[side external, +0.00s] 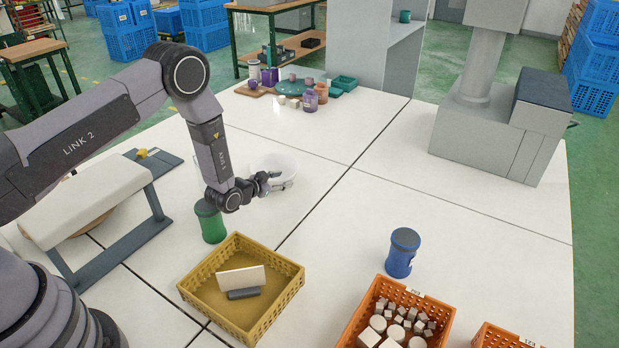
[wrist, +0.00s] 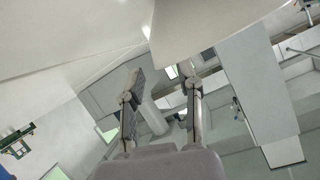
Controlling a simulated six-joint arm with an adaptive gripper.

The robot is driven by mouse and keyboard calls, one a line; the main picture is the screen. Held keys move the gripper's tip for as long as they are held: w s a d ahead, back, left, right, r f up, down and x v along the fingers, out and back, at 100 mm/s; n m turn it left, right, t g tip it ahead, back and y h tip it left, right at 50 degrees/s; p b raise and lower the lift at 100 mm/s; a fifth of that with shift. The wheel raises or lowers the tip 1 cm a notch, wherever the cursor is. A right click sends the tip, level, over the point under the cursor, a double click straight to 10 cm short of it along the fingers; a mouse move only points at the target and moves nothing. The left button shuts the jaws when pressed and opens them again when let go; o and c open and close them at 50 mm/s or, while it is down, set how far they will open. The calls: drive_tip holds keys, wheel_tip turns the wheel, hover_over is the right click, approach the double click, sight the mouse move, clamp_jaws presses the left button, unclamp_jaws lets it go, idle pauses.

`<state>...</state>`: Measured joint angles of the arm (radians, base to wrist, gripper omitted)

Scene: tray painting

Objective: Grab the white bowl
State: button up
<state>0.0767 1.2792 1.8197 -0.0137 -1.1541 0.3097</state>
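The white bowl (side external: 283,163) stands on the white table in the middle of the side external view. My gripper (side external: 274,181) is at the bowl's near left side and covers part of its rim in that view. I cannot tell whether it touches the bowl. In the wrist view, my gripper's two fingers (wrist: 161,73) are spread apart with nothing clearly between them. A large pale curved surface fills the top of the wrist view, just beyond the fingertips; it may be the bowl (wrist: 205,22).
A green canister (side external: 211,222) stands close below my gripper. A yellow crate (side external: 191,292) is in front, with a blue canister (side external: 401,254) and an orange crate (side external: 437,318) to its right. Purple and teal vessels (side external: 310,99) stand behind the bowl. The table right of the bowl is clear.

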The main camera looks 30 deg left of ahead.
sight(289, 177)
drive_tip(key=shift+x, duration=1.8)
clamp_jaws()
